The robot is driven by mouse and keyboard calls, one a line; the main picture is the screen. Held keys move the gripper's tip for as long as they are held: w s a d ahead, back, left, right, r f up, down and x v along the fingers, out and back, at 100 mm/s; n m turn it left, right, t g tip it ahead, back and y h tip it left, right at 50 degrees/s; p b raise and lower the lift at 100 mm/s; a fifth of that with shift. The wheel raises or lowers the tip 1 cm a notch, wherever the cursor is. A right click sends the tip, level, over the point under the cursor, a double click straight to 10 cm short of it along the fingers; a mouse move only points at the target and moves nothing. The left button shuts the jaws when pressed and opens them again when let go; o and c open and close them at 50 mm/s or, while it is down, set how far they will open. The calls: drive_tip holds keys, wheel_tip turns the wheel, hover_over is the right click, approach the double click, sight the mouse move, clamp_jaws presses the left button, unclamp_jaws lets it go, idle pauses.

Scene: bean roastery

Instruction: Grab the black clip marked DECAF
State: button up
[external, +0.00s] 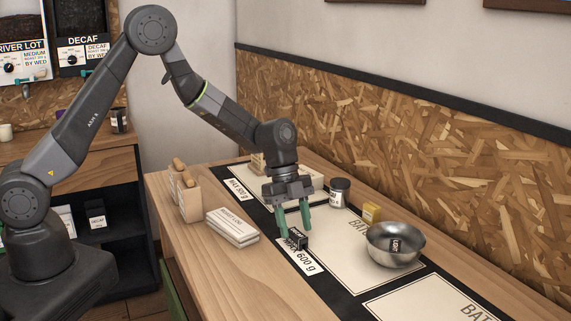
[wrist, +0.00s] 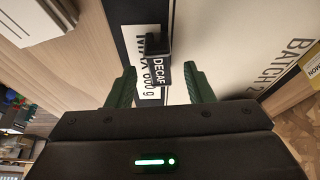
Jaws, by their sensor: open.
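The black clip marked DECAF (wrist: 157,65) stands on the dark strip of the mat, beside the MAX 600 g label (wrist: 143,30). In the external view the clip (external: 297,240) sits just below my fingertips. My gripper (external: 293,230) points down over it with green fingers apart. In the wrist view my gripper (wrist: 160,85) shows one finger to each side of the picture, and the clip appears between and a little beyond them. Nothing is held. Contact between the fingers and the clip cannot be made out.
A metal bowl (external: 395,245) holding a dark labelled item stands to the right. A yellow box (external: 371,213) and a dark jar (external: 340,191) stand behind. White packets (external: 232,228) and a wooden holder (external: 185,195) lie left. The bench front (external: 225,280) is clear.

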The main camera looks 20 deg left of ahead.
drive_tip(key=shift+x, duration=0.9)
clamp_jaws()
